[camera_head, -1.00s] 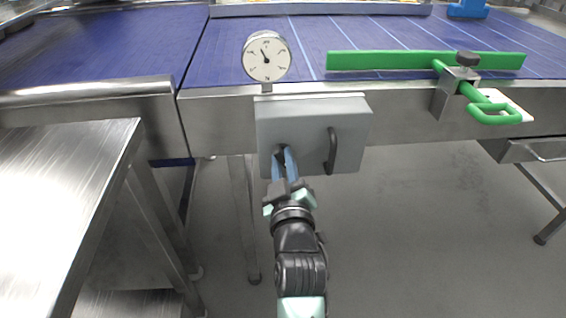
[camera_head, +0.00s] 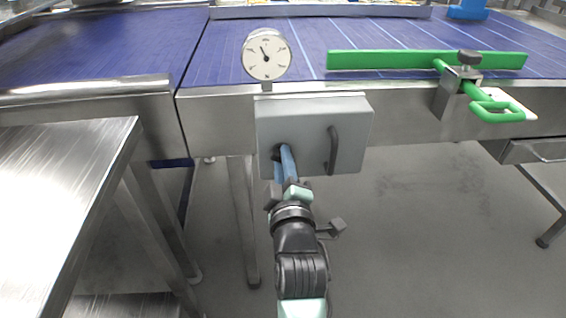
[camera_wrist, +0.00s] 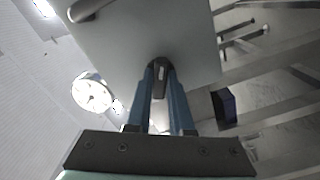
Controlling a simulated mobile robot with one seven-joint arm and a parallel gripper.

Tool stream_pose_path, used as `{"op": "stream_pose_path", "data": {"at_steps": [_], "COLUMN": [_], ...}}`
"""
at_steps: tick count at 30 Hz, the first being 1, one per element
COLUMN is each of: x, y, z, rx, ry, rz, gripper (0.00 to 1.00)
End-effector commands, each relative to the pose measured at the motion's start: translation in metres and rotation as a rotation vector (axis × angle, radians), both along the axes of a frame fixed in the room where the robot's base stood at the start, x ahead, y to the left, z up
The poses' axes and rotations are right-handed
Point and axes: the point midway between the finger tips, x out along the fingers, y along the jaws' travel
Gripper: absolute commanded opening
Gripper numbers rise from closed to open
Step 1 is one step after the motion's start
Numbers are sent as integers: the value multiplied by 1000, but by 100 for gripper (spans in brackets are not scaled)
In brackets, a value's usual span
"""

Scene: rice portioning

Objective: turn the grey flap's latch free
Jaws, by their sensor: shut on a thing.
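The grey flap (camera_head: 305,112) is a box-like panel on the front of the conveyor frame, with a dark curved handle (camera_head: 333,150) on its right. The dark latch (camera_head: 276,153) is on the flap's lower left, mostly hidden by my fingers in the head view. In the wrist view the latch (camera_wrist: 160,75) lies between my blue fingertips, against the flap (camera_wrist: 150,35). My gripper (camera_head: 285,160) is shut on the latch, and my wrist is rolled. The flap looks closed.
A round dial gauge (camera_head: 266,56) stands above the flap. A green guide bar (camera_head: 420,61) with a clamp and green handle (camera_head: 495,112) is to the right. A steel table (camera_head: 60,190) stands at the left. The floor below the flap is clear.

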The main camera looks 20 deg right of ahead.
Motion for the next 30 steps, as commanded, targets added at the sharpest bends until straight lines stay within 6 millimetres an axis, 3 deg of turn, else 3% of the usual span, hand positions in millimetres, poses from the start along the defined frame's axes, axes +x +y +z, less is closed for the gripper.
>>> {"op": "stream_pose_path", "data": {"at_steps": [10,18,30], "x": [0,0,0], "y": [0,0,0], "z": [0,-1,-1], "rx": [-51,-285,-382], "ry": [15,83,110], "rz": [-1,-1,-1], "gripper": [0,0,0]}}
